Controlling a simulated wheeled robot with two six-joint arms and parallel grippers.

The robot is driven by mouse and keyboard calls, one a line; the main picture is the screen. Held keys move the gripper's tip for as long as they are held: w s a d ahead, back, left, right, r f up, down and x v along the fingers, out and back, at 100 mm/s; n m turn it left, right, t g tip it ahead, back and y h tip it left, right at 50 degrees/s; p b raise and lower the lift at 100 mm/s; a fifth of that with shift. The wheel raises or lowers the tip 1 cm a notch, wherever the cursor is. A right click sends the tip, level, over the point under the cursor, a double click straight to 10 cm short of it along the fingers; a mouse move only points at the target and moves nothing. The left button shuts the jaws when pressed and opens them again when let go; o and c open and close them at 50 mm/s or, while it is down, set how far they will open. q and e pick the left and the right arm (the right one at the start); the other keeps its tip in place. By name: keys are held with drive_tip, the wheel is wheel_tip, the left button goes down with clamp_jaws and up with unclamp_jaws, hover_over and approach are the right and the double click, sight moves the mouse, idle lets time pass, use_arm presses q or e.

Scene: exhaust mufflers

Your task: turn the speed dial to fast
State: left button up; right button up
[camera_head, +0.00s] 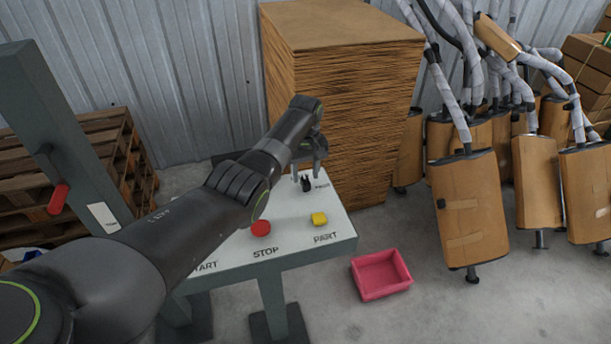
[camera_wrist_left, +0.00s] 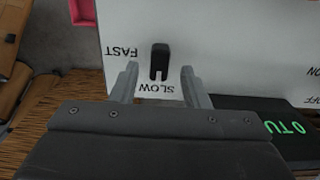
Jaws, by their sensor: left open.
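The black speed dial (camera_head: 306,184) stands on the white top of the control panel (camera_head: 337,240), near its far right corner. In the left wrist view the dial (camera_wrist_left: 159,62) is a narrow black knob, lengthwise up and down the picture. One end is by the upside-down word SLOW; FAST is printed to its left. My left gripper (camera_head: 309,172) is open just above the dial. In the left wrist view its two fingers (camera_wrist_left: 159,77) are on either side of the dial, with a gap on each side. My right gripper is not in view.
A red button (camera_head: 261,228) and a yellow button (camera_head: 319,219) are on the panel. A tall cardboard stack (camera_head: 345,105) stands close behind it. A pink bin (camera_head: 381,274) is on the floor at right. A grey post with a red handle (camera_head: 59,198) stands left.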

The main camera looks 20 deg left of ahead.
use_arm(q)
drive_tip(key=shift+f, duration=1.25)
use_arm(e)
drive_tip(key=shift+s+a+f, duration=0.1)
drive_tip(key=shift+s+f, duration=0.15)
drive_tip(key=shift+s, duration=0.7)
use_arm(q)
clamp_jaws()
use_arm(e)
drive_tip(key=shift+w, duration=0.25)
